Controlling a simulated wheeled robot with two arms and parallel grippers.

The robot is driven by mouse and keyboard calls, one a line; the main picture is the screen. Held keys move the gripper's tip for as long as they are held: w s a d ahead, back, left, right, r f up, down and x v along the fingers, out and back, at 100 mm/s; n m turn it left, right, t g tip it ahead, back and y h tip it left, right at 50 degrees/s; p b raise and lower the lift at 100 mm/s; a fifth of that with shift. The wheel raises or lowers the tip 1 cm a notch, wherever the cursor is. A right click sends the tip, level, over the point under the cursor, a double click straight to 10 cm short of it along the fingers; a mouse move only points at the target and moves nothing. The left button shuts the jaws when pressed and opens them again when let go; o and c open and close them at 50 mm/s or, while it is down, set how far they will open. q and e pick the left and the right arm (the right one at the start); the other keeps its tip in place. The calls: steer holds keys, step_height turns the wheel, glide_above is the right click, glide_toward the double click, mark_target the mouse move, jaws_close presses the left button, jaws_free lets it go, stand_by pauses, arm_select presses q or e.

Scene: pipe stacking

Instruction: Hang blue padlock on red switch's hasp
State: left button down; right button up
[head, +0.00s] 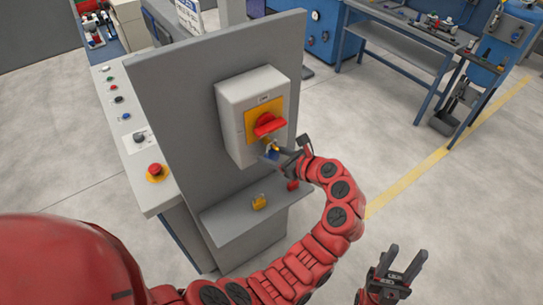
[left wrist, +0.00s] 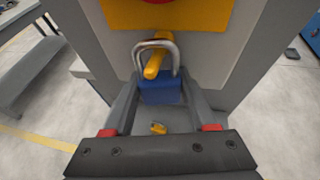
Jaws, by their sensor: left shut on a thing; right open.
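The red switch (head: 268,125) sits on a yellow plate on a grey box, with a yellow hasp (head: 270,144) below its handle. My left gripper (head: 275,157) is in front of the hasp, shut on the blue padlock (head: 271,154). In the left wrist view the blue padlock (left wrist: 160,90) is upright between the fingers, its grey shackle up. The yellow hasp (left wrist: 153,65) shows within the shackle's arch and overlaps it; I cannot tell for sure whether it passes through. My right gripper (head: 402,262) is open and empty, low at the right, far from the switch.
A yellow padlock (head: 259,202) and a red padlock (head: 292,186) lie on the shelf (head: 235,220) below the switch box. The grey panel (head: 175,100) stands behind. A control console with a red button (head: 155,170) is to the left. Open floor lies to the right.

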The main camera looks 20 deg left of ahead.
arm_select(q)
steer(key=shift+a, duration=0.15)
steer(key=shift+c, duration=2)
jaws_free()
steer(key=shift+o, duration=1.4)
steer(key=shift+r, duration=0.1)
steer(key=shift+w+r, duration=0.1)
